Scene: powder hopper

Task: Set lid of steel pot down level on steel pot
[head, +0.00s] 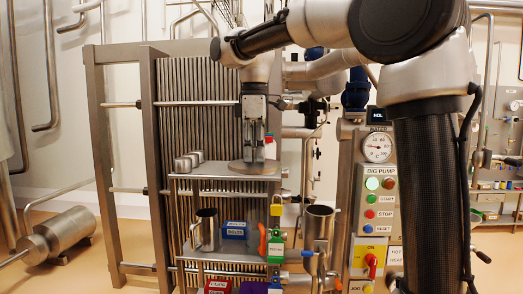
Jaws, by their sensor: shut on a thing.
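My gripper (254,155) points straight down above the top shelf, its fingers close together on the grip of a flat round steel lid (238,167). The lid looks about level, at the right part of the shelf; I cannot tell whether it touches the shelf or hangs just above it. An open-topped steel vessel (318,224) stands upright lower and to the right of the lid, apart from it. A steel jug with a handle (207,231) stands on the shelf below, to the left. I cannot tell for certain which vessel is the steel pot.
Several small steel cylinders (184,164) stand left of the lid on the top shelf (205,171). A blue bin (234,230) is beside the jug. Padlocks and tags (276,245) hang at the right.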

